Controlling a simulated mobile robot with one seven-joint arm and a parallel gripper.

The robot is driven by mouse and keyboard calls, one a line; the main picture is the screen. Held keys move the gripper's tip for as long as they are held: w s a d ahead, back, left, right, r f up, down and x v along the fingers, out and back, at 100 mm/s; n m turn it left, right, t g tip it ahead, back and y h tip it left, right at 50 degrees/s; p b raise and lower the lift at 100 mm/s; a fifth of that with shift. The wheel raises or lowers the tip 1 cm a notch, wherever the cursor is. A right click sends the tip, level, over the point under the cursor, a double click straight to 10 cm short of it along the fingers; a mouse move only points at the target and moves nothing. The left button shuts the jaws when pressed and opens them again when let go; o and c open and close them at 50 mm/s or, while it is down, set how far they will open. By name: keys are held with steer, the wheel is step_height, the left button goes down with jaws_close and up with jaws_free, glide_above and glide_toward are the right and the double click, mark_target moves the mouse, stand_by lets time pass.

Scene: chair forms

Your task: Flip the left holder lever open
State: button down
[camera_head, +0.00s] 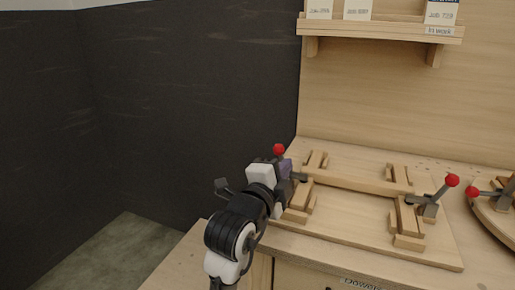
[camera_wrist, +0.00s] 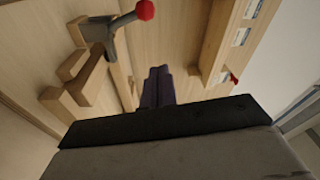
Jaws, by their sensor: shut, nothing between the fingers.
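The left holder lever (camera_head: 279,149) shows as a red ball just behind and above my gripper (camera_head: 286,168) in the head view. Its stem is mostly hidden by my gripper. My gripper's dark fingers (camera_wrist: 158,86) are together with nothing between them in the wrist view. A grey lever with a red ball (camera_wrist: 145,10) and its wooden clamp block (camera_wrist: 78,92) show at the upper left there, apart from the fingertips. I cannot tell for sure which holder that is, or whether my gripper touches the left lever.
The right holder lever (camera_head: 452,181) stands tilted up to the right on the wooden board (camera_head: 350,215). Another red-ball lever (camera_head: 472,192) is at the far right. A shelf with cards (camera_head: 385,27) hangs above. A dark wall (camera_head: 190,90) is at the left.

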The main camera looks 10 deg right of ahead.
steer(key=shift+d+f+m, duration=0.25)
steer(key=shift+m, duration=0.05)
steer(key=p+x, duration=0.2)
steer(key=x, duration=0.7)
steer(key=shift+d+r+p, duration=0.1)
steer(key=shift+d+p, duration=0.05)
steer(key=shift+p, duration=0.15)
steer(key=shift+w+a+f+p, duration=0.2)
steer(key=shift+w+a+f, duration=0.1)
steer(key=shift+w+a, duration=0.4)
steer(key=shift+w+a+f+p, duration=0.25)
steer(key=shift+w+a, duration=0.15)
steer(key=shift+a, duration=0.5)
